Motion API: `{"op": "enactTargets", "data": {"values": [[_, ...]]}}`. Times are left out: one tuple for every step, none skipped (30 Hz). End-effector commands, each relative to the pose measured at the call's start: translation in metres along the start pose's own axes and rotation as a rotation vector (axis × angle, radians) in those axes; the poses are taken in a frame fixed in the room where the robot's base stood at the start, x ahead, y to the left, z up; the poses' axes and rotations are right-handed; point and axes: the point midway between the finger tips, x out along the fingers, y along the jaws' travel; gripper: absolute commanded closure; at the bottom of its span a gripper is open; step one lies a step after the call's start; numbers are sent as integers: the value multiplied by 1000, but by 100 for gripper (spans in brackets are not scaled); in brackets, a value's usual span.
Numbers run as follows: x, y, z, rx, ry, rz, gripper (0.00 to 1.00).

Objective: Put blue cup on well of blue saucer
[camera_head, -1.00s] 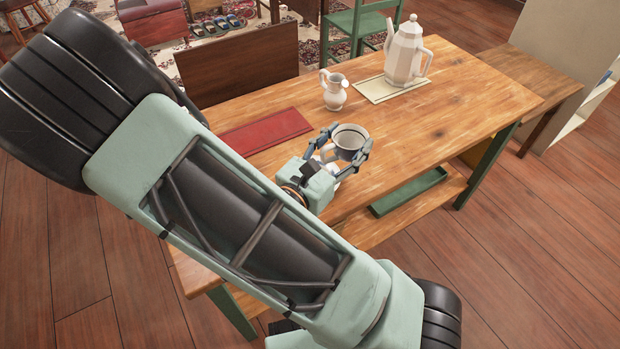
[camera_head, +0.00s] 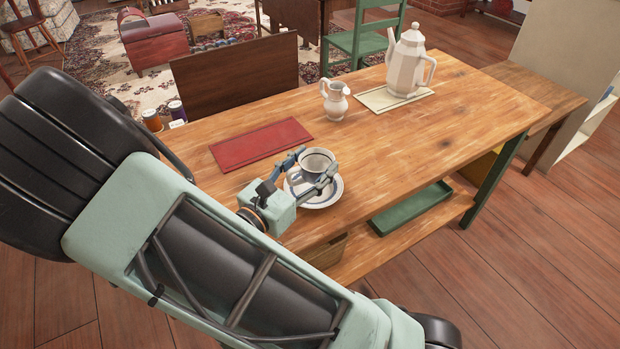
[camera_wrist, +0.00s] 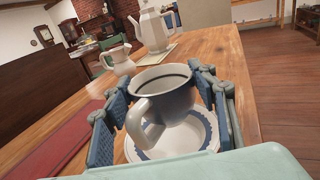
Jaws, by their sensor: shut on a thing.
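The blue cup (camera_head: 317,161) is pale inside with a blue-grey outside and a dark line near the rim. It also shows in the wrist view (camera_wrist: 172,100), upright, its white handle toward the camera. My gripper (camera_head: 312,172) is shut on the cup, one finger on each side; it also shows in the wrist view (camera_wrist: 168,108). The blue saucer (camera_head: 327,200), white with a blue band, lies on the table under the cup; its rim shows in the wrist view (camera_wrist: 203,140). The cup hides the well, and I cannot tell whether cup and saucer touch.
On the wooden table (camera_head: 420,130) a red mat (camera_head: 260,143) lies left of the saucer. A small white pitcher (camera_head: 336,100) and a tall white pot (camera_head: 405,62) on a cream mat (camera_head: 378,100) stand farther back. The table right of the saucer is clear.

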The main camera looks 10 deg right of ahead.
Motion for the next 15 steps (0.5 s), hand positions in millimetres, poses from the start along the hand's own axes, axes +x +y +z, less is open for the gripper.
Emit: {"op": "enactTargets", "data": {"values": [[-2, 3, -6, -1, -1, 1, 76], [-3, 6, -9, -1, -1, 1, 76], [-3, 6, -16, -2, -1, 0, 76], [-3, 5, -22, -3, -1, 0, 76], [-2, 5, -28, -3, -1, 0, 76], [-2, 5, -34, -2, -1, 0, 76], [-2, 5, -37, -2, -1, 0, 76], [-2, 5, -39, -2, -1, 0, 76], [-2, 5, -39, -2, 0, 0, 76], [-2, 5, -39, -1, 1, 0, 76], [-2, 5, -38, -1, 2, 0, 76], [-2, 5, -38, -1, 3, 1, 76], [-3, 5, -38, -1, 3, 1, 76], [-3, 5, -38, -1, 3, 1, 76], [-3, 5, -39, -2, 4, 1, 44]]}}
